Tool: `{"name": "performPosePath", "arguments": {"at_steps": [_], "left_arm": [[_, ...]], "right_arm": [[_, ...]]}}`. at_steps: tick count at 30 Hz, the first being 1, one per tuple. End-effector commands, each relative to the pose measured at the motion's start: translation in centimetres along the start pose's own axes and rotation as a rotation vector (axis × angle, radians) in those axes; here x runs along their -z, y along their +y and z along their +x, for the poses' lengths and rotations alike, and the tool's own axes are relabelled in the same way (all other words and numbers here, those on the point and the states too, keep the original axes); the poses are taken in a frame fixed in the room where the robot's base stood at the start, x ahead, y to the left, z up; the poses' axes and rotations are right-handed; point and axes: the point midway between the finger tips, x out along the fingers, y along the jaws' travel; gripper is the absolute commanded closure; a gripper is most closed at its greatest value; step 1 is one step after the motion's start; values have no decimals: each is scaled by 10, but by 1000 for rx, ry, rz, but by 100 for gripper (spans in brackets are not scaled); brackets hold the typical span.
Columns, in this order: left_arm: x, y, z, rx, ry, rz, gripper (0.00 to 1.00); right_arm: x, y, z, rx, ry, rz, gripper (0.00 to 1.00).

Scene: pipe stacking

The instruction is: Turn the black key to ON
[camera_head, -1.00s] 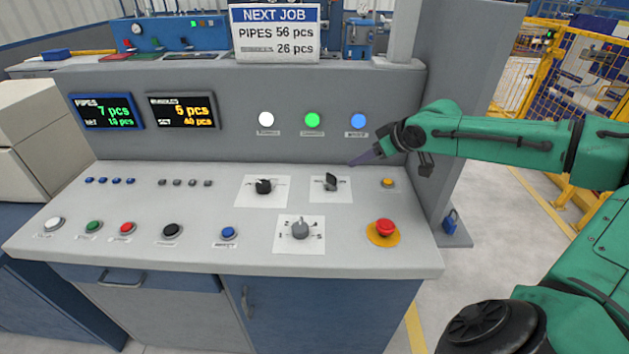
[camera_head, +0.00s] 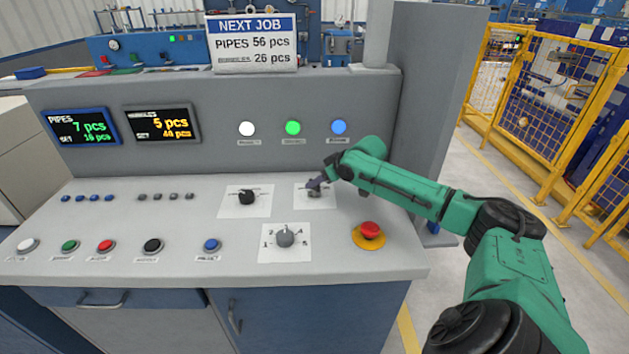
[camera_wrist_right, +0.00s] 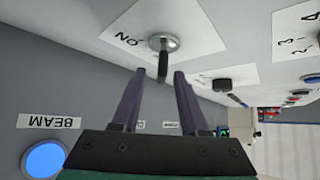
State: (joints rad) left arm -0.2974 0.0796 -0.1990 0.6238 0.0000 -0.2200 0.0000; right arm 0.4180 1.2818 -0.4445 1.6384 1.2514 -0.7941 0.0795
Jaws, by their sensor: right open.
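The black key (camera_wrist_right: 163,62) shows in the right wrist view, upright in a round silver base on a white plate. The word ON is printed on the plate to its left. My right gripper (camera_wrist_right: 158,80) is open, with one purple finger to each side of the key's lower end; I cannot tell whether either touches it. In the head view my right gripper (camera_head: 318,183) hangs over the right-hand switch plate (camera_head: 326,203) and partly hides the key. My left gripper is out of view.
A second black knob (camera_head: 248,197) sits on the plate to the left. A grey numbered dial (camera_head: 285,236) is in front, with the red emergency button (camera_head: 369,231) to its right. The upright back panel (camera_head: 205,160) with lit white, green and blue buttons stands behind.

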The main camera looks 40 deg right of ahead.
Motion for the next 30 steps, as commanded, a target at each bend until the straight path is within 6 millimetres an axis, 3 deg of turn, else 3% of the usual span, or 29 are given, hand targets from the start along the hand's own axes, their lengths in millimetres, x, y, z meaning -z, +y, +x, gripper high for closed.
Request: {"name": "performPosePath", "arguments": {"at_steps": [4,11,15,30], "left_arm": [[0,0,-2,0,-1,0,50],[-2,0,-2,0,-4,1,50],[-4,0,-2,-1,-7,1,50],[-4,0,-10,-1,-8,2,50]], "right_arm": [[2,-2,13,2,1,-2,56],[1,-2,15,2,0,-4,56],[1,-2,14,2,0,-4,100],[1,-3,13,-41,-3,41,100]]}}
